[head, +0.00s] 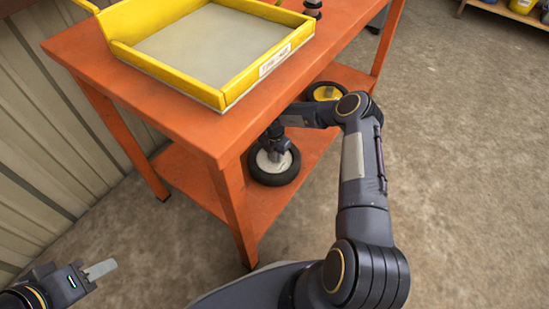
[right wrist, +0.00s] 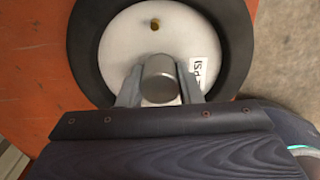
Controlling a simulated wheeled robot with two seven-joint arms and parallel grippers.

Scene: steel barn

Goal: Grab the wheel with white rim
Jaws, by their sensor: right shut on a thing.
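The wheel with white rim (head: 272,174) has a black tyre and lies flat on the lower shelf of the orange table. In the right wrist view the white rim (right wrist: 125,45) fills the middle, with a small label and a grey round hub. My right gripper (head: 274,152) reaches down over the wheel under the tabletop. In the right wrist view my right gripper (right wrist: 160,88) has its fingers on both sides of the grey hub, shut on it. My left gripper (head: 98,271) is at the lower left, away from the table; its finger opening is unclear.
A wheel with yellow rim (head: 325,92) lies further back on the lower shelf (head: 190,180). A yellow tray (head: 215,97) sits on the orange tabletop (head: 75,45) above. A front table leg (head: 236,215) stands near the white-rimmed wheel. The floor to the right is clear.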

